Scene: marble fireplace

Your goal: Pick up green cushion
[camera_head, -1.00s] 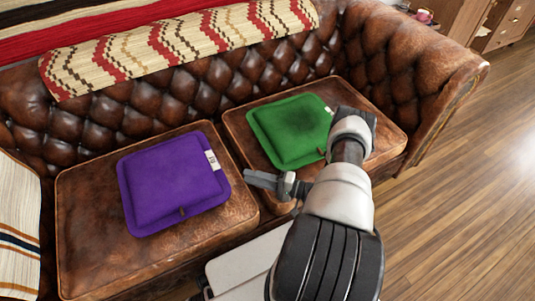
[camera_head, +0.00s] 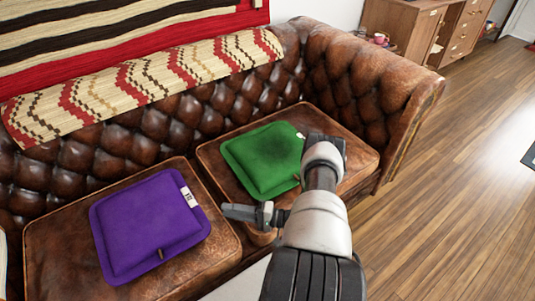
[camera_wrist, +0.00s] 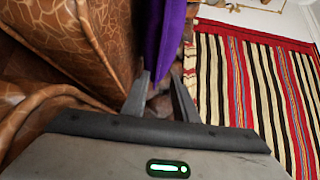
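The green cushion (camera_head: 264,160) lies flat on the right-hand brown leather seat (camera_head: 212,158) of the sofa. My forearm covers its right edge, and a white tag shows at its upper right corner. My gripper (camera_head: 236,212) is in front of that seat, below and left of the green cushion and apart from it, pointing left. In the wrist view both fingers of my gripper (camera_wrist: 160,84) are spread with nothing held between them. The green cushion does not show in the wrist view.
A purple cushion (camera_head: 148,225) lies on the left-hand seat (camera_head: 58,248); it also shows beyond my fingers in the wrist view (camera_wrist: 167,40). The tufted backrest (camera_head: 140,120) and right armrest (camera_head: 372,85) bound the seats. Open wooden floor (camera_head: 455,180) lies to the right.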

